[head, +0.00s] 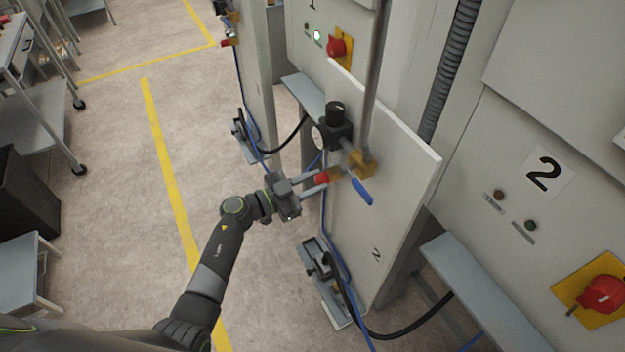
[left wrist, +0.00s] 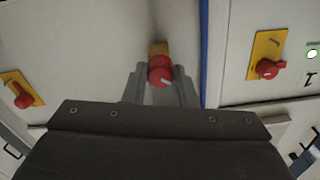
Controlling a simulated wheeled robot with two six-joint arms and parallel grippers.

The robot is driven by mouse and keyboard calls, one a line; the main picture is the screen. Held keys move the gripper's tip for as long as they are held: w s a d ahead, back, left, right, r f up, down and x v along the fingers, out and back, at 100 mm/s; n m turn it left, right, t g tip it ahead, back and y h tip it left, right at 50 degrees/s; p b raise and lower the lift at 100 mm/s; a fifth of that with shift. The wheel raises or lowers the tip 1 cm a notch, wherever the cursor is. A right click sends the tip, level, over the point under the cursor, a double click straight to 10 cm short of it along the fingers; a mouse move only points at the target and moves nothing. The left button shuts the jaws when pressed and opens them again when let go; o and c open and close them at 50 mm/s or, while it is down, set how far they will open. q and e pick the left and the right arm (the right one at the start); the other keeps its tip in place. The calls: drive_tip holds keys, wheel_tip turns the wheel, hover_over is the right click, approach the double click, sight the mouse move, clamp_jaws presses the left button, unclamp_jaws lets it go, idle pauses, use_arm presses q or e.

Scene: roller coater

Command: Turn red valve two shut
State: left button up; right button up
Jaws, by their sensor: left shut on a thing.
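The red valve (head: 322,179) sits on brass fittings at the edge of the upright panel marked 2, just left of a blue lever handle (head: 361,191). My left gripper (head: 318,180) reaches it from the left and is shut on it. In the left wrist view the red valve knob (left wrist: 160,70) sits between the two fingers of my left gripper (left wrist: 161,82). A brass piece (left wrist: 158,48) shows behind the knob. My right gripper is not in view.
A black regulator with a gauge (head: 335,128) stands just above the valve. A red rotary switch on a yellow plate (head: 603,294) is at the lower right. A foot pedal (head: 322,268) and hoses lie below. Open floor (head: 110,180) is at the left.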

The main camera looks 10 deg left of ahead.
use_arm(q)
drive_tip(key=shift+m, duration=1)
drive_tip(key=o, duration=1)
drive_tip(key=shift+s+a+f, duration=0.1)
drive_tip(key=shift+s+a, duration=0.15)
drive_tip(key=shift+a, duration=0.15)
drive_tip(key=b+v, duration=0.4)
drive_tip(key=v, duration=1.2)
